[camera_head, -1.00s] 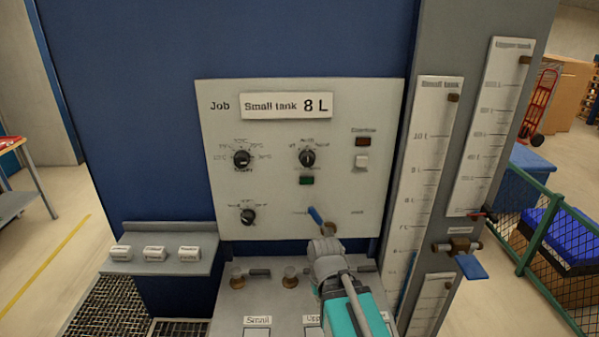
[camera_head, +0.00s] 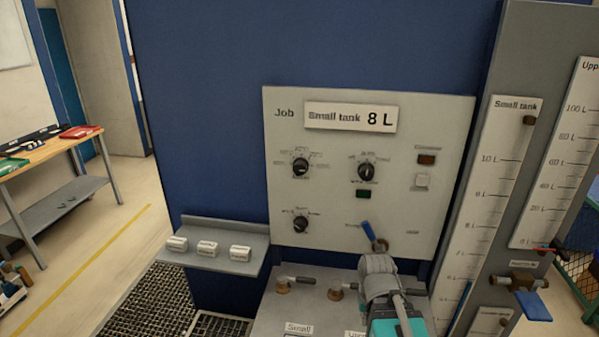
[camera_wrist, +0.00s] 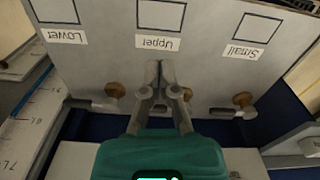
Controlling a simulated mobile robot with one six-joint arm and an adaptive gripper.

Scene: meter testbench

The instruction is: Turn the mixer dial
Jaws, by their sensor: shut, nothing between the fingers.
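The pale control panel (camera_head: 450,130) carries an upper left black dial (camera_head: 300,168), an upper middle black dial (camera_head: 366,170) and a lower left black dial (camera_head: 301,223). Their small labels are too blurred to tell which is the mixer dial. In the wrist view, my gripper (camera_wrist: 160,68) is shut and empty, over the sloping console with its Upper label (camera_wrist: 158,43). In the head view, my grey and teal arm end stands below the panel's right half, well below the upper dials; its fingertips cannot be made out there.
A blue-handled lever (camera_head: 368,230) is on the panel just above my arm. Brass-knobbed valves (camera_wrist: 115,90) line the console. A small shelf (camera_head: 248,262) with white blocks juts out at left. Gauge boards (camera_head: 494,170) stand at right. A workbench (camera_head: 60,150) stands far left.

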